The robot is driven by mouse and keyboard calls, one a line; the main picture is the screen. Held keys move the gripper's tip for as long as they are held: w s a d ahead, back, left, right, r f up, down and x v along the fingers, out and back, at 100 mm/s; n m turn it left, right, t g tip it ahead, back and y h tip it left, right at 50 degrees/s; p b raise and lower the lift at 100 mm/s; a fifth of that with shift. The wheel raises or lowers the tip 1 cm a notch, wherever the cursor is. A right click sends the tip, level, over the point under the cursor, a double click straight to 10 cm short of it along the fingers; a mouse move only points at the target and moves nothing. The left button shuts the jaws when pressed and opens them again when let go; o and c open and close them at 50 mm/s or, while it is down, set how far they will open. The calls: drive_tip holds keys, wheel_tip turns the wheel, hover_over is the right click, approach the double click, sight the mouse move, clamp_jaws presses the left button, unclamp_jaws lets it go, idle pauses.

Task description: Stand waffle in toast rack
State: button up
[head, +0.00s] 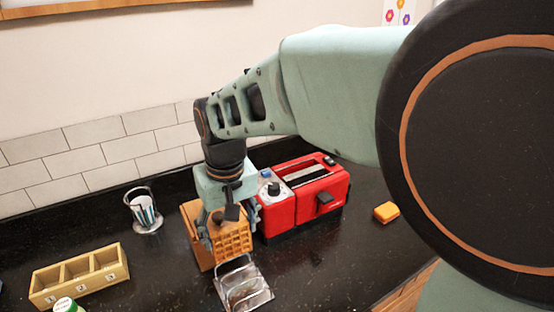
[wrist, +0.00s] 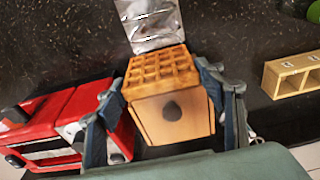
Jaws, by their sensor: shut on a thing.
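The waffle (head: 233,243) is golden brown with a square grid, and my gripper (head: 228,222) is shut on it. It stands roughly upright just behind the metal toast rack (head: 246,290) as the head view sees it. The wrist view shows the waffle (wrist: 160,67) between my fingertips (wrist: 163,78), with the shiny rack (wrist: 151,22) just beyond it. I cannot tell whether the waffle's lower edge is between the rack's wires or above them. My fingers hide part of the waffle in the head view.
A tan wooden box with a dark knob (wrist: 146,124) is close by my fingers. A red toaster (head: 309,190) stands to the right, near an orange sponge (head: 386,212).

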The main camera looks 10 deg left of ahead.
sight(233, 255)
drive_tip(key=shift+f+b, duration=2.75)
drive_tip(key=shift+f, duration=1.1)
drive_tip(key=o, duration=0.9)
drive_tip(key=shift+o, duration=0.6)
drive_tip(key=shift+o, duration=1.1)
drive_tip(key=shift+r, duration=0.1)
drive_tip(key=shift+r+p, duration=3.6)
drive_tip(key=shift+r, duration=0.9)
